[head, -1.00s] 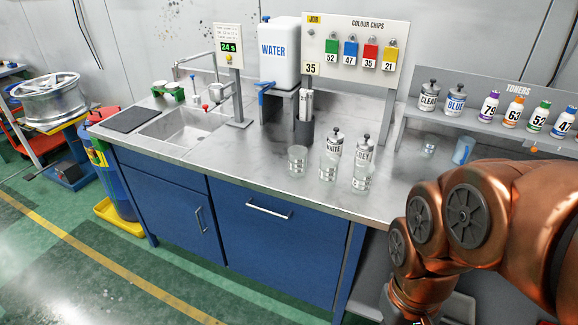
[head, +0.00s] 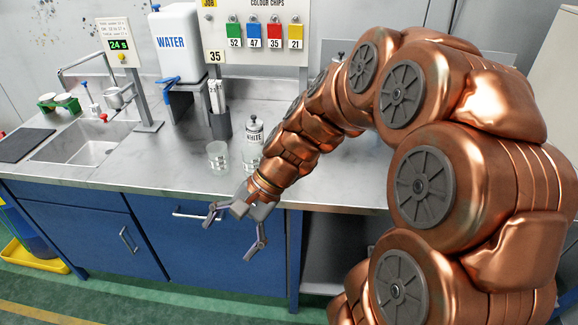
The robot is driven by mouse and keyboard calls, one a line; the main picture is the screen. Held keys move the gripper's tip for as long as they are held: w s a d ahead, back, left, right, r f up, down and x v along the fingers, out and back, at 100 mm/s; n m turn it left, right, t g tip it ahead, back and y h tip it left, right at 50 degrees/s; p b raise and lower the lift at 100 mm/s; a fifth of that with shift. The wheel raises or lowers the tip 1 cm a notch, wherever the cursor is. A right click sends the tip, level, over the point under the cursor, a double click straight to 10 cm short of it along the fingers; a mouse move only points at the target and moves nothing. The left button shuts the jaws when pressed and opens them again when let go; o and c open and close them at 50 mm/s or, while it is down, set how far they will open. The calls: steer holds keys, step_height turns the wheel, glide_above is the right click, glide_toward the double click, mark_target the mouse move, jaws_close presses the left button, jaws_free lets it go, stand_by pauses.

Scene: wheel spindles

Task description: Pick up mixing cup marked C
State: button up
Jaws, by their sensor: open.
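A clear mixing cup (head: 218,157) stands upright on the steel counter (head: 150,172). A second clear cup (head: 250,160) stands just right of it, in front of the bottle labelled WHITE (head: 254,136). Their markings are too small to read, so I cannot tell which is C. My arm hides the spot further right. My gripper (head: 231,238) is open and empty, with its two fingers spread. In the picture it lies below the cups, over the counter's front edge and the blue cabinet, apart from the cups.
A dark holder with rods (head: 220,122) stands behind the cups. The water container (head: 180,45) and colour chip board (head: 258,32) are at the back. The sink (head: 86,143) is left. The counter between sink and cups is clear.

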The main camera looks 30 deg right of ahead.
steer(key=w+d+m+t+y, duration=0.1)
steer(key=w+d+m+t, duration=0.5)
steer(key=d, duration=0.4)
steer(key=w+d+m+t, duration=0.3)
steer(key=w+d+m, duration=0.5)
steer(key=d, duration=0.2)
steer(key=d+f+m+t+h, duration=0.25)
steer(key=d+m, duration=0.25)
steer(key=d, duration=0.7)
steer(key=shift+t, duration=0.45)
steer(key=shift+a+p+x, duration=0.1)
steer(key=shift+p+x, duration=0.15)
steer(key=shift+x, duration=1.85)
steer(key=shift+a+p+x, duration=0.15)
steer(key=shift+p+x, duration=0.1)
steer(key=shift+x, duration=1.9)
steer(key=shift+s+f, duration=0.15)
steer(key=shift+s, duration=0.1)
steer(key=shift+c, duration=0.4)
steer(key=c, duration=1.1)
steer(key=shift+o, duration=0.2)
